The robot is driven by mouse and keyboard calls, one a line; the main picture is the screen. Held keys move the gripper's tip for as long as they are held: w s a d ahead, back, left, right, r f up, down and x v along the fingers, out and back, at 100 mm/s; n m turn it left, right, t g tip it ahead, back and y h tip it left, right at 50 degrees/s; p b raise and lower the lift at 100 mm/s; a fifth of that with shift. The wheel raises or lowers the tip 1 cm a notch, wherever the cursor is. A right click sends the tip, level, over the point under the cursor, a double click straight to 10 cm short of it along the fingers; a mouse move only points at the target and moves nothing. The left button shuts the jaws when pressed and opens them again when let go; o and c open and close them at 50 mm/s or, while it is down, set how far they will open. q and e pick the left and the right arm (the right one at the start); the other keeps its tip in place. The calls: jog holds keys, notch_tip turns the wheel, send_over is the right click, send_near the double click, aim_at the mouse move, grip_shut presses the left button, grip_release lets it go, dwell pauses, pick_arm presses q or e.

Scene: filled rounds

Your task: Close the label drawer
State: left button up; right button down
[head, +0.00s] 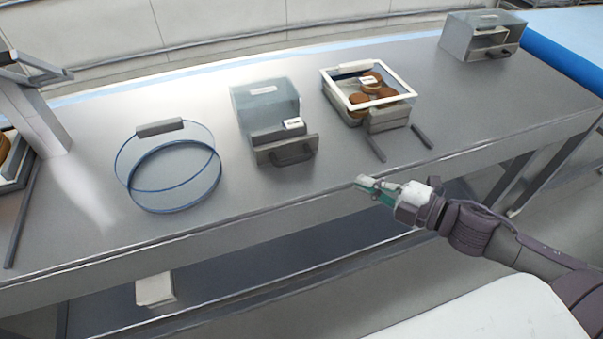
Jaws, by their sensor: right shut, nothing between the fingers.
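A small grey box with a clear cover (265,100) stands mid-table. Its drawer (288,149) sticks out toward the table's front edge, with a dark handle on its front and a small white label-like piece inside. A similar box (485,36) stands at the far right back with a handle on its front; I cannot tell how far its drawer is out. My right gripper (368,185) is shut and empty, near the table's front edge, to the right of and below the mid-table drawer, apart from it. My left gripper is out of view.
A clear round container with a blue rim (175,202) stands left of the box. A white-framed bin with brown round pieces (327,82) stands to its right, with two dark bars (375,147) in front. A grey stand (38,115) is at far left.

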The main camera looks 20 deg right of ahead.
jog(key=a+r+n+g+y, duration=0.1)
jog(key=n+y, duration=0.1)
jog(key=n+g+y, duration=0.1)
jog(key=n+g, duration=0.1)
send_near(291, 164)
jog(key=shift+s+a, duration=0.5)
jog(key=shift+s, duration=0.85)
jog(key=w+a+p, duration=0.2)
jog(key=a, duration=0.1)
jog(key=shift+w+a+r, duration=0.1)
jog(key=shift+w+r, duration=0.05)
jog(key=shift+w, duration=0.25)
jog(key=w, duration=0.1)
jog(key=w+f+p, duration=0.1)
jog(key=w, duration=0.1)
jog(key=shift+a+p, duration=0.15)
jog(key=shift+p, duration=0.15)
jog(key=shift+w+f, duration=0.2)
jog(key=shift+w, duration=0.25)
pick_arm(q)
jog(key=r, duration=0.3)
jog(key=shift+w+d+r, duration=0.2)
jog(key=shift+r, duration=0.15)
